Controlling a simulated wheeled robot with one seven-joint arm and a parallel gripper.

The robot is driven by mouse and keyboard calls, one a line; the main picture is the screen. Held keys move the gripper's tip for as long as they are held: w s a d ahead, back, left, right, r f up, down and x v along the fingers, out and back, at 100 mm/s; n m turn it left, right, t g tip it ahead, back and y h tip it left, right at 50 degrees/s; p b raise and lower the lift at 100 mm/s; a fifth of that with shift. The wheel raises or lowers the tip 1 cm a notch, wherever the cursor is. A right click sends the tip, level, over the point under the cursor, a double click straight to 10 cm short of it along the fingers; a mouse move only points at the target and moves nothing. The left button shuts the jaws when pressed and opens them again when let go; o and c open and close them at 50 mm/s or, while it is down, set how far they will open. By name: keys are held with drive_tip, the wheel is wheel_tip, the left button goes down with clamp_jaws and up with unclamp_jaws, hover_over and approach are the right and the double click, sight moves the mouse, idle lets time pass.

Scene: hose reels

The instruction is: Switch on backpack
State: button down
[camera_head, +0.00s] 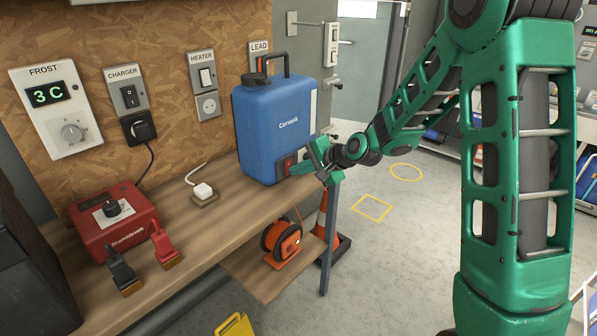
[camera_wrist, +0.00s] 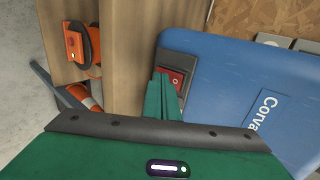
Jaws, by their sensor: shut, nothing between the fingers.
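The backpack (camera_head: 275,125) is a blue tank with a black cap and handle, standing upright on the wooden shelf; it fills the right of the wrist view (camera_wrist: 230,85). Its red rocker switch (camera_wrist: 176,78) sits in a dark panel low on the tank and shows partly beside my gripper in the head view. My gripper (camera_head: 297,170) is green, with its fingers shut and empty. In the wrist view the fingertips (camera_wrist: 162,80) overlap the switch's left edge; I cannot tell whether they touch it. The lower part of the switch is hidden behind the fingers.
An orange hose reel (camera_head: 283,242) sits on a lower shelf, near an orange cone (camera_head: 321,222). Wall switches and outlets line the board behind. Floor to the right is open.

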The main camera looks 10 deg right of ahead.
drive_tip(key=shift+w+f, duration=0.1)
idle(0.3)
drive_tip(key=shift+r, duration=0.85)
drive_tip(key=shift+s+d, duration=0.25)
drive_tip(key=shift+s, duration=0.25)
drive_tip(key=s+d+r, duration=0.4)
drive_tip(key=s+d, duration=0.3)
drive_tip(key=s, duration=0.2)
drive_tip(key=shift+s+r, duration=0.15)
drive_tip(key=shift+s, duration=0.05)
